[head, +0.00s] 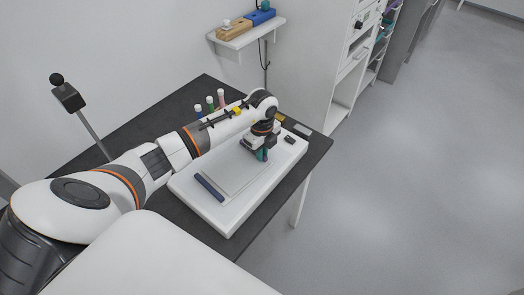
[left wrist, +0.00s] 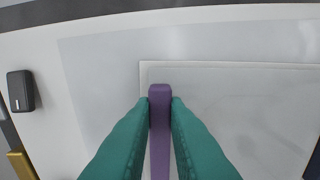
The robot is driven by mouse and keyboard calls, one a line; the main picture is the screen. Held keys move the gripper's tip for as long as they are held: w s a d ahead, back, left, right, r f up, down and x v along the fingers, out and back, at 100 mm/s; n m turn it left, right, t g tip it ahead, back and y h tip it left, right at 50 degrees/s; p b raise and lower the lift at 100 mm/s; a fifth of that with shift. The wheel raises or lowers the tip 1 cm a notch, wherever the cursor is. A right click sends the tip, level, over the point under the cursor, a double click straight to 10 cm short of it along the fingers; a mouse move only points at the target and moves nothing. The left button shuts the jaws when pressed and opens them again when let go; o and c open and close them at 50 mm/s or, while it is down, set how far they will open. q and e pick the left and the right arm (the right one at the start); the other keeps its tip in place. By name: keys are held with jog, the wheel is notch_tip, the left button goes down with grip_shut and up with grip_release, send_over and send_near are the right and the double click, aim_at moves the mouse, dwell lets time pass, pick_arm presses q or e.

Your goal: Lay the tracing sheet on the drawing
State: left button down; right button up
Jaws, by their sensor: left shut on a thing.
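My left gripper (head: 262,155) is over the white board on the table. In the left wrist view its teal fingers (left wrist: 160,103) are shut on a narrow purple bar (left wrist: 159,92). A pale sheet (left wrist: 245,95) with a clear edge lies under the fingers, over a larger greyish sheet (left wrist: 90,75). Their edges are offset at the top and left. I cannot tell for certain which is the tracing sheet and which the drawing, nor whether the bar is fixed to a sheet. In the head view the grey sheet area (head: 232,172) shows partly behind my arm. My right gripper is out of view.
A dark blue bar (head: 210,187) lies at the sheets' near left edge. The white board (head: 222,217) rests on a dark table (head: 150,118). A small black block (head: 290,139) sits on the board's right. Capped vials (head: 210,103) stand behind my arm. A wall shelf (head: 250,33) hangs above.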

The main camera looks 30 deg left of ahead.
pick_arm(q)
jog(key=shift+f, duration=0.2)
dwell(0.6)
jog(key=c, duration=1.3)
grip_release()
jog(key=shift+c, duration=0.2)
jog(key=shift+o, duration=0.3)
jog(key=o, duration=0.4)
jog(key=shift+r+p, duration=3)
jog(key=shift+r, duration=0.55)
